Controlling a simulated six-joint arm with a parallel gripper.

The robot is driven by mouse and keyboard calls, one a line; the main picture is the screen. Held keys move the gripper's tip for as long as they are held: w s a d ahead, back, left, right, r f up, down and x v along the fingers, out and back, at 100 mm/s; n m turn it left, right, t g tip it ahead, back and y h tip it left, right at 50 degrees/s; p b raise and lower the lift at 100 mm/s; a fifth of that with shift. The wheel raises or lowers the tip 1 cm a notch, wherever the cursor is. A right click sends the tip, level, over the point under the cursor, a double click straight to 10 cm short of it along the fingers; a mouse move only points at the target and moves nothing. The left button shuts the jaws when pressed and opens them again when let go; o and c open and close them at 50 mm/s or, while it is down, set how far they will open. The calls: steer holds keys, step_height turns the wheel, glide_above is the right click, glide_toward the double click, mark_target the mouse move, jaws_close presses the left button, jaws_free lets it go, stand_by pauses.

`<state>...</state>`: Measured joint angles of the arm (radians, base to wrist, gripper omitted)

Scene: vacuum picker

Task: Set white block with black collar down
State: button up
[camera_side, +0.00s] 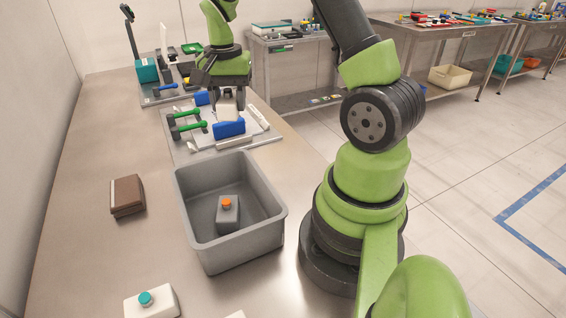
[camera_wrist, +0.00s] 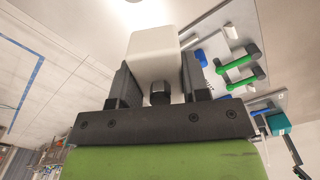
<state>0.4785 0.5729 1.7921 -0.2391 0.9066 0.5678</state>
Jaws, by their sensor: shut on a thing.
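My gripper (camera_side: 227,105) is shut on the white block with black collar (camera_wrist: 153,45). In the wrist view the pale block fills the space between my two dark fingers (camera_wrist: 157,88), and its black collar or stub points back toward the palm. In the side view the white block (camera_side: 228,111) shows small between the fingers, over the light fixture board (camera_side: 200,153) and just behind a blue block (camera_side: 229,128). I cannot tell whether its underside touches the board.
Green-handled clamps (camera_side: 186,131) lie left of the blue block on the board. A grey bin (camera_side: 180,200) holding a grey block with an orange top (camera_side: 227,212) stands in front. A brown block (camera_side: 127,195) and a white block with a teal top (camera_side: 150,303) lie on the bench.

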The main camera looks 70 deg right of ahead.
steer(key=s+d+m, duration=0.3)
steer(key=s+d, duration=0.3)
steer(key=s, duration=0.4)
glide_above(283, 163)
step_height(283, 163, down, 10)
steer(key=shift+f, duration=2.55)
steer(key=shift+f, duration=0.15)
steer(key=o, duration=1)
steer(key=shift+c, duration=0.2)
